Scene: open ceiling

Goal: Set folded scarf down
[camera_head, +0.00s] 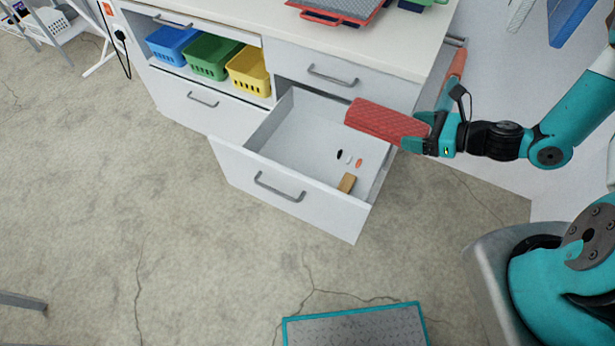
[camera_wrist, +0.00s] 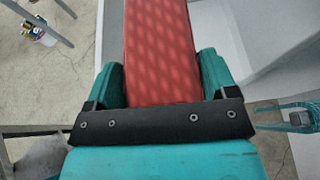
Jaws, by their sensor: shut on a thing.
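The folded scarf (camera_head: 385,122) is a red patterned long block in the head view. My gripper (camera_head: 425,133) is shut on its right end and holds it level above the right side of an open white drawer. In the wrist view the scarf (camera_wrist: 160,50) stretches away between the two teal fingers of my gripper (camera_wrist: 162,85). The open drawer (camera_head: 290,184) has a grey handle and a mostly bare floor. The scarf hides part of the drawer's right rear edge.
Inside the drawer lie a small brown block (camera_head: 347,183) and several small flat pieces. Blue (camera_head: 172,44), green (camera_head: 212,56) and yellow (camera_head: 249,73) baskets sit in the cabinet shelf. A red-edged tray (camera_head: 338,12) is on the countertop. A teal-edged grey panel (camera_head: 356,328) lies on the floor.

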